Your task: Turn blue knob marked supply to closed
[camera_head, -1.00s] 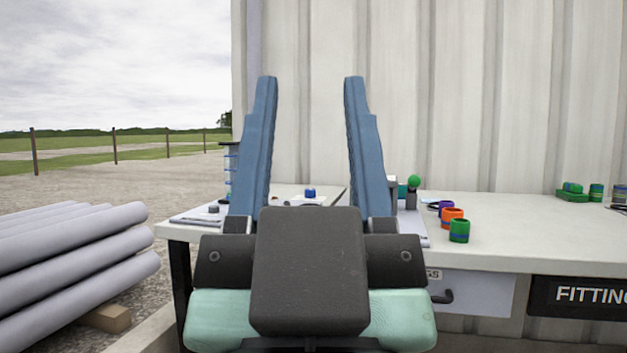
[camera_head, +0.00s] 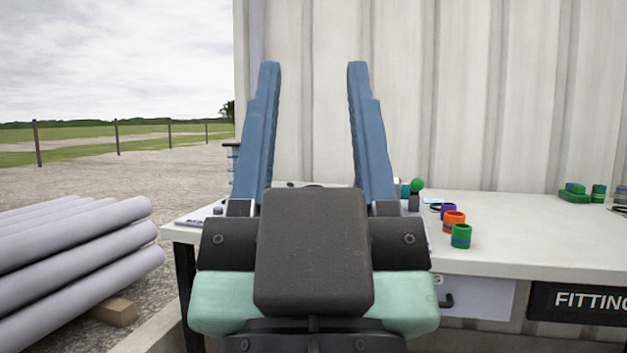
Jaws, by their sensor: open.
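My gripper (camera_head: 313,68) is open, its two blue fingers pointing up and away with nothing between them. Its dark wrist block and pale green body cover the left part of the workbench (camera_head: 540,232). The blue knob does not show now; the gripper covers the place where a blue cap stood earlier. Only small dark and pale bits show just above the dark block, too little to identify. No supply marking is readable.
A green ball (camera_head: 417,184) on a dark post stands right of the gripper. Purple, orange (camera_head: 454,221) and green rings (camera_head: 461,236) sit on the bench. Grey pipes (camera_head: 75,245) lie at left. A corrugated wall (camera_head: 460,95) rises behind. The bench's right middle is clear.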

